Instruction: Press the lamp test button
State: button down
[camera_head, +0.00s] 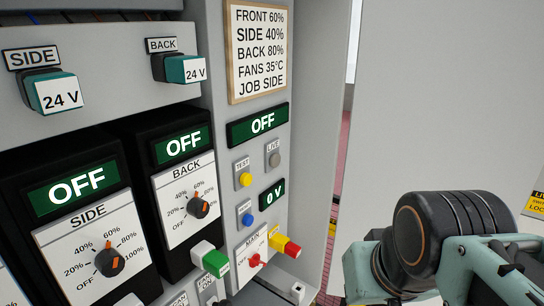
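A yellow push button (245,179) with a small label above it that seems to read TEST sits on the grey control panel (225,75). A grey round lamp (274,159) under a LIVE label is up and to the right of it. A blue push button (247,219) is below the yellow one; its label is too small to read. My arm's links show at the lower right, apart from the panel. My gripper's fingers do not show.
Dimmer units labelled SIDE (75,240) and BACK (185,190) read OFF. A pale wall panel (440,90) stands at right.

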aim_at(246, 179)
jog(key=j+z, duration=0.2)
jog(key=z, duration=0.2)
jog(key=k+j+z, duration=0.15)
jog(key=z, duration=0.25)
jog(key=k+j+z, duration=0.15)
jog(key=z, duration=0.8)
jog(key=k+j+u, duration=0.1)
jog(key=u, duration=0.25)
